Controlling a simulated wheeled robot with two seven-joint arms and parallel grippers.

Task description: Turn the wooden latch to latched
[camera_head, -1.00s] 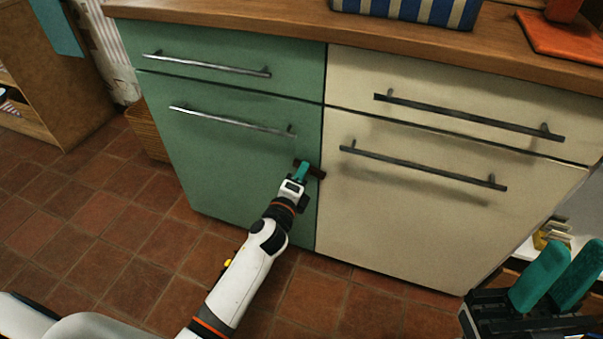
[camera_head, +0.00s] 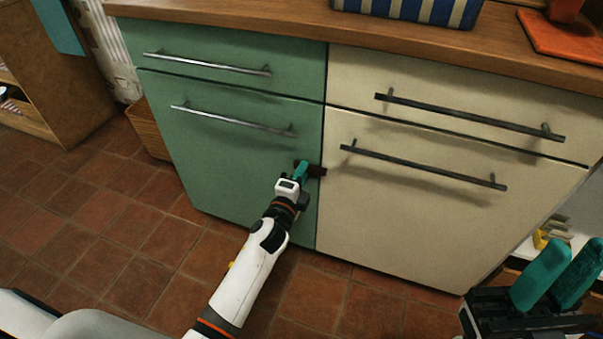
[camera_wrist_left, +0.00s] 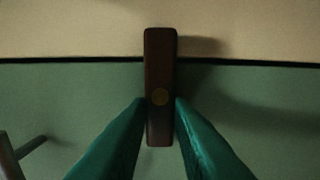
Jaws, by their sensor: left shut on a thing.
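The dark wooden latch (camera_head: 318,171) is on the green door (camera_head: 235,150) by its edge with the cream front. In the left wrist view the latch (camera_wrist_left: 160,60) is a dark bar with a round brass pivot. It lies straight across the seam, one end over the cream front and the other over the green door. My left gripper (camera_head: 302,167) is shut on the latch's green-side end, one teal finger on each side in the wrist view (camera_wrist_left: 160,112). In the head view the gripper hides part of the latch. My right gripper (camera_head: 574,258) is open and empty at the lower right.
Bar handles cross the green fronts (camera_head: 235,119) and the cream fronts (camera_head: 425,166). The wooden worktop (camera_head: 300,30) carries a blue-striped container (camera_head: 408,8). A wicker basket (camera_head: 147,128) stands at the left. The tiled floor before the cabinet is clear apart from my arm.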

